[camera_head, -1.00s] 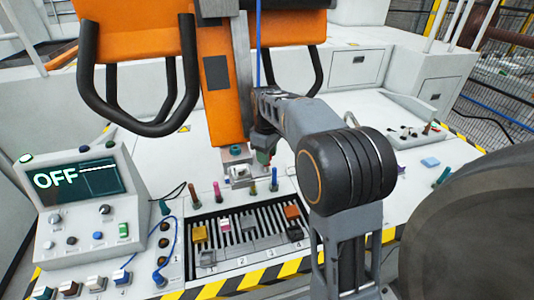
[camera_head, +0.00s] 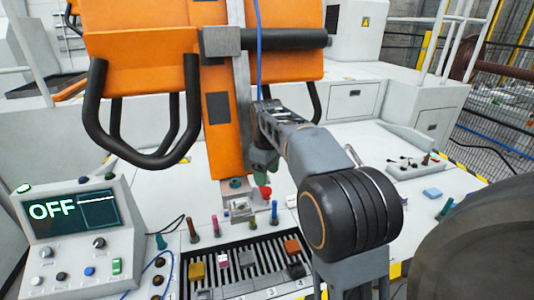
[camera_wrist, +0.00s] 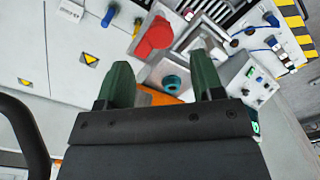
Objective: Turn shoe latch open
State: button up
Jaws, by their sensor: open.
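A red knob-like part (camera_wrist: 153,38), which looks like the shoe latch, shows in the wrist view beyond and between my fingertips. It also shows in the head view (camera_head: 265,192) at the foot of the orange post (camera_head: 222,130). Beside it is a metal block with a teal round part (camera_wrist: 172,82), seen between my fingers in the wrist view. My gripper (camera_wrist: 163,70) has two green fingers spread apart with nothing between them. In the head view my gripper (camera_head: 262,166) hangs just above the red part, apart from it.
A slotted rack (camera_head: 245,262) with small coloured blocks lies in front, with several upright pegs behind it. A control panel (camera_head: 75,235) reading OFF stands at the left. Black looped handles (camera_head: 130,150) hang left of the post. The white deck to the right is mostly clear.

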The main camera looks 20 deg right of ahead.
aim_at(267, 190)
notch_tip(267, 190, up, 8)
dwell(0.4)
